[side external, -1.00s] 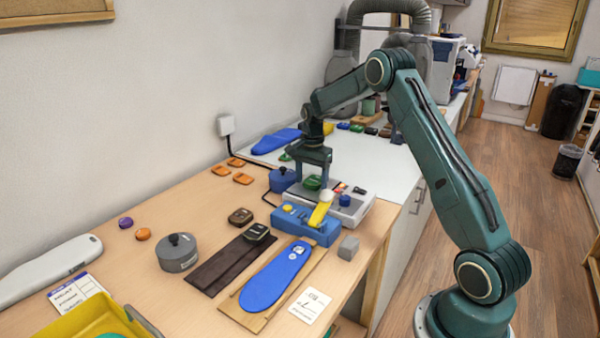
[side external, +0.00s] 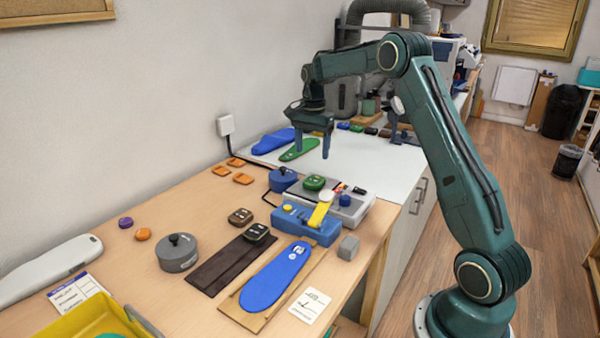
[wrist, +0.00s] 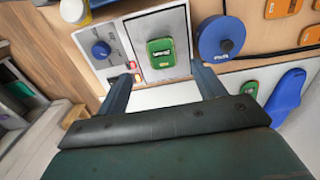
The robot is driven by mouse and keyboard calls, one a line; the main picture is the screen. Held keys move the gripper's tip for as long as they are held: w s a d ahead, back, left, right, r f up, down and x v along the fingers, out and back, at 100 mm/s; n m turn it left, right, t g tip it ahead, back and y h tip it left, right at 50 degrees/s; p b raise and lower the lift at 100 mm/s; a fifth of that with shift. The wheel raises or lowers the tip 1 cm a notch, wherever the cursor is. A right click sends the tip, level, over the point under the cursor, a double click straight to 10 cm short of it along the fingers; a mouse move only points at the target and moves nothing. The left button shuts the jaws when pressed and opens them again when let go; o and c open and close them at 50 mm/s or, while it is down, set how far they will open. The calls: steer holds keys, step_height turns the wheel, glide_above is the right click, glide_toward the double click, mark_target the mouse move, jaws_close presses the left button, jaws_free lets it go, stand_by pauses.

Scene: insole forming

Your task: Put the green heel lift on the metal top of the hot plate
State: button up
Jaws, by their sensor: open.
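The green heel lift (side external: 314,183) lies flat on the metal top of the hot plate (side external: 326,191). In the wrist view the green heel lift (wrist: 161,52) sits on the grey metal plate (wrist: 160,20), apart from both fingers. My gripper (side external: 313,157) is open and empty, raised above and behind the hot plate in the side view. In the wrist view its two fingers (wrist: 162,73) are spread wide with nothing between them. The hot plate's blue knob (wrist: 101,50) shows beside the metal top.
A round blue weight (side external: 283,179) stands close left of the hot plate. A blue device with a yellow lever (side external: 308,224) sits in front. A green insole (side external: 299,149) and a blue insole (side external: 276,141) lie on the white surface behind. A grey lidded weight (side external: 177,252) stands front left.

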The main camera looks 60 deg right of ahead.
steer(key=shift+r, duration=1.05)
steer(key=s+a+r+n+t, duration=0.1)
steer(key=s+a+r+n, duration=0.4)
steer(key=a, duration=0.4)
steer(key=s+a+r+n+t, duration=0.2)
steer(key=s+a+r+n, duration=0.2)
steer(key=s+a+r, duration=0.35)
steer(key=s+a+f+n+t, duration=0.1)
steer(key=s+a+n, duration=0.3)
steer(key=s, duration=0.5)
steer(key=s+a+f+n+t, duration=0.1)
steer(key=s+a+f+n, duration=0.3)
steer(key=s, duration=0.4)
steer(key=shift+s+a+n+t, duration=0.35)
steer(key=shift+a+n, duration=0.15)
steer(key=shift+a, duration=0.7)
